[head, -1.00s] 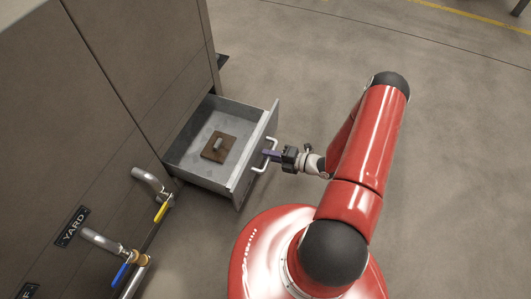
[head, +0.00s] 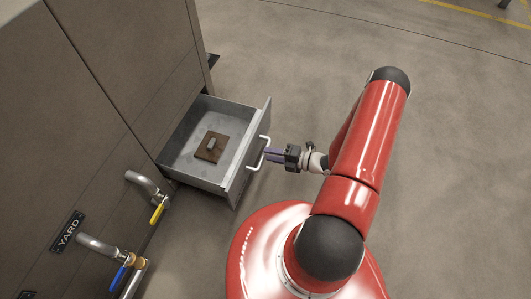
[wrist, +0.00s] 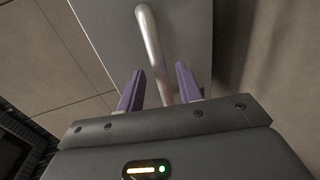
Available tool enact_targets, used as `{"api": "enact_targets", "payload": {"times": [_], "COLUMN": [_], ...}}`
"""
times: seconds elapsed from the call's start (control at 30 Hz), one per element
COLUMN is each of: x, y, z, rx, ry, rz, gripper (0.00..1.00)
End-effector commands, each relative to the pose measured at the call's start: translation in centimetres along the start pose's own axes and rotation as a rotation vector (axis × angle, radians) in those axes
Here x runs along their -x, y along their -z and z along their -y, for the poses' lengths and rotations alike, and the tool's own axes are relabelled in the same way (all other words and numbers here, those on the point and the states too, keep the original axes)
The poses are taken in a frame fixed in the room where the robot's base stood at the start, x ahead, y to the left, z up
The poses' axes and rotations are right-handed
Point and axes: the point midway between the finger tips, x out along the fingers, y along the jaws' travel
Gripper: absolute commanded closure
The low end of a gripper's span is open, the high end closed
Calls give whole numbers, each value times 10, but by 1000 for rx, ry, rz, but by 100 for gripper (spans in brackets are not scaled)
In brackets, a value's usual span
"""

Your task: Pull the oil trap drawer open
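The oil trap drawer (head: 240,165) is grey metal and stands well out of the dark cabinet. Inside it lies a brown square plate (head: 212,147) with a small grey block on top. The drawer's pale bar handle (head: 262,153) is on its front face; it also shows in the wrist view (wrist: 152,45). My gripper (head: 272,154) is at the handle from the right. In the wrist view its two purple fingers (wrist: 158,88) are apart, with the handle's lower end showing between them and clear space on each side. Whether the fingertips touch the handle is hard to tell.
The cabinet (head: 110,100) fills the left side. Two pipes with valves stick out below the drawer, one with a yellow lever (head: 157,214), one with a blue lever (head: 118,277). A YARD label (head: 67,232) is beside them. The floor (head: 330,40) at the right is bare.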

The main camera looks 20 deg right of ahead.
Motion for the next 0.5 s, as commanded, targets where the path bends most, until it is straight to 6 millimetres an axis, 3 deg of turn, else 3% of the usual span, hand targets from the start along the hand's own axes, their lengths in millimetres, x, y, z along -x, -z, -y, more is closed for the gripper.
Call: {"api": "enact_targets", "payload": {"times": [0.2,0.5], "x": [35,47], "y": [-1,0], "z": [0,0], "rx": [1,0], "ry": [1,0], "rz": [3,0], "gripper": [65,65]}}
